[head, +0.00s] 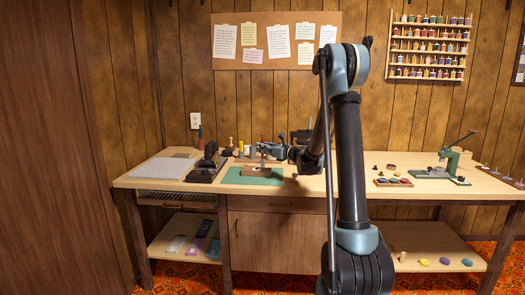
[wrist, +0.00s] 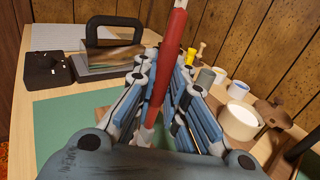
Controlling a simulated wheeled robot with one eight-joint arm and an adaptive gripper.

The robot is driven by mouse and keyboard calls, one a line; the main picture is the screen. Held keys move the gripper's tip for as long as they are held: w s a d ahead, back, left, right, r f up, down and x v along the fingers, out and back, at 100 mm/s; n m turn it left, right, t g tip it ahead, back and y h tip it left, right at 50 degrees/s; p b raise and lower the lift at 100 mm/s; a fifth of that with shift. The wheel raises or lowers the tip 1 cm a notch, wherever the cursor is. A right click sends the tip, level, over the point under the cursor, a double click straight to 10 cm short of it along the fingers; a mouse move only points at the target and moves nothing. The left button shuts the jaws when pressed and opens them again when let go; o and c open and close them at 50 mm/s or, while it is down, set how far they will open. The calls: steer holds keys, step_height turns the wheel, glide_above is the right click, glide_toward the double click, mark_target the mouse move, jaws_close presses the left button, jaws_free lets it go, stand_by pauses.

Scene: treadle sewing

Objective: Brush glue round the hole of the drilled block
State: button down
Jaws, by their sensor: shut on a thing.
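My gripper (wrist: 165,80) is shut on a brush with a red handle (wrist: 172,50), held roughly upright with a slight tilt. The brush's tip is hidden behind the fingers in the wrist view. In the head view my gripper (head: 264,150) is over the green mat (head: 235,178). A brown wooden block (head: 256,172) lies on that mat below the gripper. Its hole cannot be made out, and I cannot tell whether the brush touches it. In the wrist view the gripper covers most of the block. A round pot with a pale top (wrist: 240,119) stands to the right, perhaps the glue.
A black-handled tool (head: 207,163) stands left of the mat, with a dark box (wrist: 47,69) beside it. Several small jars stand behind the mat. A green press (head: 445,165) and a small tray (head: 393,182) are farther right. The bench's front between is clear.

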steer(key=shift+f, duration=0.35)
stand_by(0.3)
steer(key=shift+a, duration=0.1)
steer(key=shift+w+a, duration=0.15)
steer(key=shift+a, duration=1.75)
steer(key=shift+d, duration=0.2)
steer(key=shift+d, duration=0.9)
steer(key=shift+d, duration=0.1)
